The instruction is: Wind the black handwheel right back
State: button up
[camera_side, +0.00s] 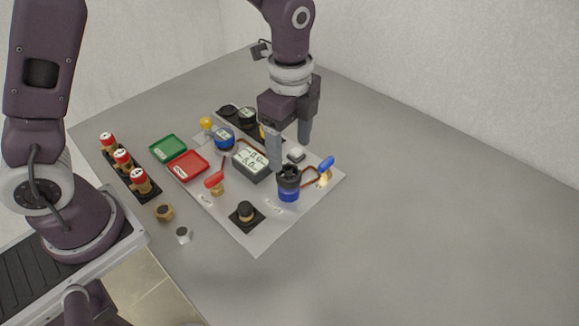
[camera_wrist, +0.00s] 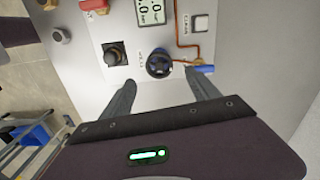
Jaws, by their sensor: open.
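The black handwheel (camera_side: 289,173) sits on top of an upright blue cylinder (camera_side: 288,195) near the right part of the light panel (camera_side: 258,240). In the wrist view the handwheel (camera_wrist: 158,63) shows from above as a dark ring with spokes, just beyond the fingertips. My gripper (camera_side: 290,155) is open and empty, pointing down above and slightly behind the handwheel. In the wrist view my gripper (camera_wrist: 160,79) has its two fingers spread to the left and right of the handwheel. I cannot tell whether either finger touches it.
A blue-handled valve (camera_side: 326,164) stands close right of the handwheel. A red-handled valve (camera_side: 215,180), a black knob (camera_side: 245,209) and a display box (camera_side: 252,163) are nearby. Red (camera_side: 187,165) and green (camera_side: 168,148) trays lie left. The table's right side is clear.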

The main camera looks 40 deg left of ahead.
aim_at(290, 172)
notch_tip(290, 172, down, 6)
jog(key=shift+f, duration=0.25)
jog(key=shift+c, duration=0.4)
jog(key=c, duration=1.3)
